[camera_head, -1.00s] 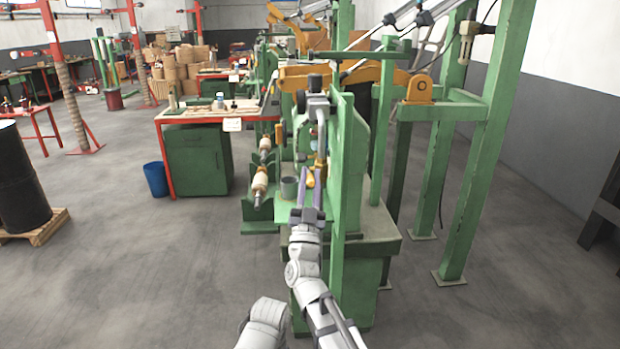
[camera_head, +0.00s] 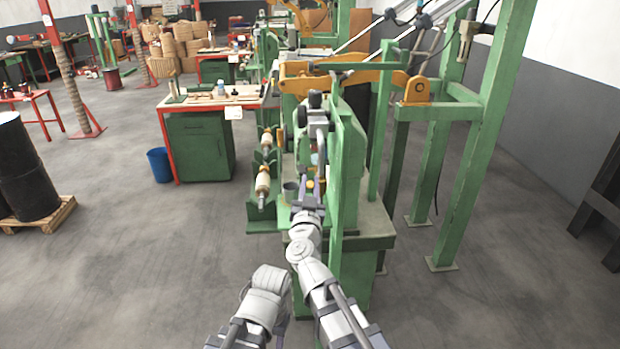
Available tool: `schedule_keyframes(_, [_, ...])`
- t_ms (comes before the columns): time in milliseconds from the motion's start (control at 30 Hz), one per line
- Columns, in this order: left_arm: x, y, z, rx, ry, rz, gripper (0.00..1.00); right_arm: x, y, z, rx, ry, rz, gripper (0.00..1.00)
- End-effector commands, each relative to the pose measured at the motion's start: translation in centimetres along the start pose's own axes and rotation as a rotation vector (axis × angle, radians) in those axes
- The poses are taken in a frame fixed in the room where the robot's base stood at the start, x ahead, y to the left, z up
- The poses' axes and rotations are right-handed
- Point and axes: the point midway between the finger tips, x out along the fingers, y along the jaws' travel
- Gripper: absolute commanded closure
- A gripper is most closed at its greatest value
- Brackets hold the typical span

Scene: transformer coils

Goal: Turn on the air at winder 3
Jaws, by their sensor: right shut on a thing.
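The green winding machine (camera_head: 345,180) stands straight ahead in the middle of the view. A small yellow-orange piece (camera_head: 310,184) shows on its near side, beside a grey cup (camera_head: 290,190); I cannot tell for certain that it is the air control. My right gripper (camera_head: 309,192) reaches forward to it, and its purple fingers are shut on the yellow-orange piece. The fingertips are small and partly hidden against the machine. My left arm is folded low in the picture, and only a small part of the left gripper (camera_head: 283,318) seems to show below its wrist.
Cream-coloured rollers (camera_head: 263,183) sit on the machine's left side. A green cabinet bench (camera_head: 198,147) and a blue bin (camera_head: 159,165) stand to the left. A green post frame (camera_head: 470,150) stands at right. A black drum (camera_head: 25,170) is far left. The left floor is open.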

Motion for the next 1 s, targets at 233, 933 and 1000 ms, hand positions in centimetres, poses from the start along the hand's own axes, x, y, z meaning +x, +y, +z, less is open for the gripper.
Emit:
schedule_keyframes(233, [-0.57,-0.05,0.03,0.000,0.000,0.000,0.50,0.14,-0.04,-0.09,-0.004,-0.021,0.003,1.00])
schedule_keyframes(933, [-0.52,-0.05,0.03,0.000,0.000,0.000,0.50,0.12,-0.01,-0.05,-0.003,-0.021,0.004,0.46])
schedule_keyframes(1000, [-0.52,-0.05,0.03,0.000,0.000,0.000,0.50,0.12,-0.01,-0.05,-0.003,-0.021,0.003,0.46])
